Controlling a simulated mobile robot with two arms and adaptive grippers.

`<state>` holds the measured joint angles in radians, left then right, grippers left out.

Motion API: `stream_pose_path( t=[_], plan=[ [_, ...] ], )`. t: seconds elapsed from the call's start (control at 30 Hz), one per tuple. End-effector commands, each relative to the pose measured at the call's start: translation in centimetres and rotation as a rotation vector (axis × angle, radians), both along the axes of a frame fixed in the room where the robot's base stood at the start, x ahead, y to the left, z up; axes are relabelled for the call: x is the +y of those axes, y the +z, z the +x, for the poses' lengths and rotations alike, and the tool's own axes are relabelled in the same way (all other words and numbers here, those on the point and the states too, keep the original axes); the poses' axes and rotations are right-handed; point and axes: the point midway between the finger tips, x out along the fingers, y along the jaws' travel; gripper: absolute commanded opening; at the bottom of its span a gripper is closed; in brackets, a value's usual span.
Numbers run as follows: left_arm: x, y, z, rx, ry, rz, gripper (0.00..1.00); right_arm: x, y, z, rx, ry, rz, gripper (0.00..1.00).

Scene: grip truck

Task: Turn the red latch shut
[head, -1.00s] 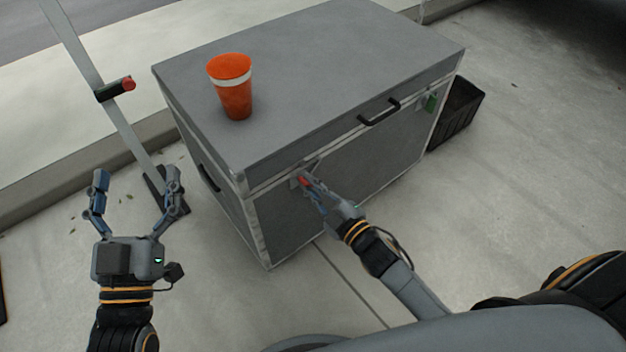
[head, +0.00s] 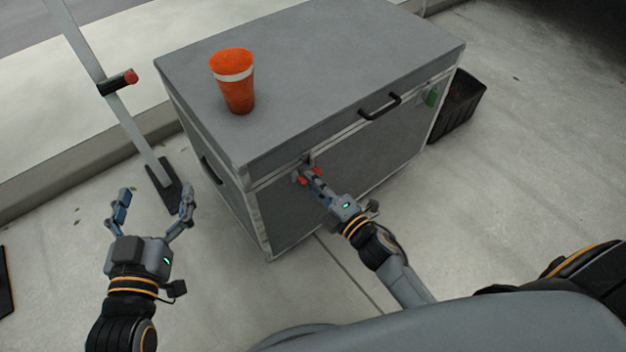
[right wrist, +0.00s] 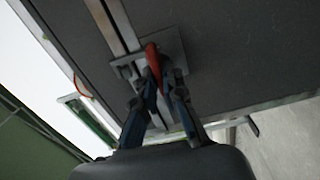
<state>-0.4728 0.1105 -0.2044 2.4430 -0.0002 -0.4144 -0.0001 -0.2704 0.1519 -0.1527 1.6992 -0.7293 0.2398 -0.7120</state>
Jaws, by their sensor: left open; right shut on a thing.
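The red latch (head: 304,178) sits on a metal plate at the front of the grey case (head: 345,170), just below the lid, near the left corner. My right gripper (head: 312,176) is shut on the latch; red shows on both sides of the fingers. In the right wrist view the red latch (right wrist: 153,62) lies between the blue-grey fingertips, against the plate (right wrist: 172,50). The fingers hide part of it. My left gripper (head: 152,205) is open and empty, in front of the case's left side and away from it.
An orange cup (head: 236,90) with a white band stands on the lid. A black handle (head: 380,108) and a green latch (head: 431,96) are on the case front. A dark crate (head: 460,103) stands to the right. A metal post (head: 125,115) with a red-tipped clamp stands left.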

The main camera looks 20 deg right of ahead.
Motion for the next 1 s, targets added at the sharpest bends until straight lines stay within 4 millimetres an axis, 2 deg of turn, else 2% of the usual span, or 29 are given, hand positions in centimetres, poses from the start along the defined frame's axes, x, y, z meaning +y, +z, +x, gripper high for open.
stream_pose_path(
  t=[0.63, 0.7, 0.77, 1.0],
  plan=[
    [-0.08, 0.22, 0.00, -0.011, -0.002, -0.004, 0.88, 0.06, -0.18, -0.08, -0.017, 0.001, -0.055, 0.00],
    [-0.08, 0.23, 0.01, -0.011, -0.002, -0.004, 0.88, 0.06, -0.18, -0.07, -0.017, 0.001, -0.055, 0.20],
    [-0.08, 0.24, 0.01, -0.011, -0.002, -0.004, 0.88, 0.05, -0.16, -0.07, -0.017, 0.001, -0.053, 0.32],
    [-0.08, 0.30, 0.07, -0.013, -0.001, -0.003, 0.88, 0.01, -0.08, -0.03, -0.018, 0.000, -0.052, 0.32]
  ],
)
